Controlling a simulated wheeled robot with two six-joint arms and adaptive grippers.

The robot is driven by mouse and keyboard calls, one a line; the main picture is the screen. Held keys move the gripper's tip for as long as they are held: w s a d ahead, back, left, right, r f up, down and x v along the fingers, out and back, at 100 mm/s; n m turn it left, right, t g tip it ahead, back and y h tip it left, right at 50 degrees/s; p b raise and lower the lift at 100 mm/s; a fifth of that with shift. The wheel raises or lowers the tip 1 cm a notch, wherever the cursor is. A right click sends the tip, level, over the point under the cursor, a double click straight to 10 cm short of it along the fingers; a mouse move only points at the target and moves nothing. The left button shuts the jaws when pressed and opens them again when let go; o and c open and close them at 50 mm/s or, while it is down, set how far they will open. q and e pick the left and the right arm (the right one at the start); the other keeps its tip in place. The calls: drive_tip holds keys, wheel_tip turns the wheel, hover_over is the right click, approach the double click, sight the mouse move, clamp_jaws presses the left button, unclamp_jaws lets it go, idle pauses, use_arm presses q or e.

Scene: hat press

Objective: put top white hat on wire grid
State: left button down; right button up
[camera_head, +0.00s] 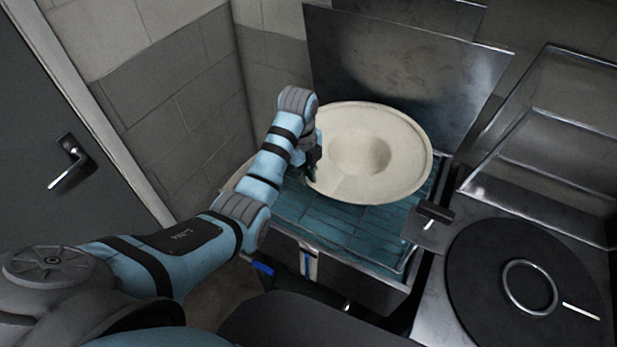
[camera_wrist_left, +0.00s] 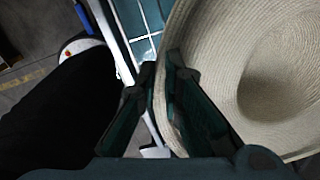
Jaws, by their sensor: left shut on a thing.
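The white hat (camera_head: 372,150) is a wide-brimmed woven hat in the head view, lying over the wire grid (camera_head: 352,222) with its brim tilted a little. My left gripper (camera_head: 312,172) is shut on the left edge of its brim. In the left wrist view the hat (camera_wrist_left: 272,75) fills the right side, and the fingers of my left gripper (camera_wrist_left: 162,110) are at its brim edge. The grid (camera_wrist_left: 140,22) shows at the top as white wires over blue-green. Whether the hat touches the grid is hard to tell. My right gripper is not in view.
A metal back panel (camera_head: 400,70) stands behind the hat. To the right are a round black plate (camera_head: 480,265) with a metal ring (camera_head: 530,287) and an open metal-framed cover (camera_head: 550,140). A grey block wall (camera_head: 200,100) and a door (camera_head: 50,210) are at left.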

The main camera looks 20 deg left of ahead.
use_arm(q)
drive_tip(key=shift+w+f, duration=0.1)
drive_tip(key=shift+f, duration=0.85)
drive_tip(key=c, duration=1.8)
unclamp_jaws()
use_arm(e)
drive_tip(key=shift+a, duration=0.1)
use_arm(q)
drive_tip(key=shift+o, duration=0.2)
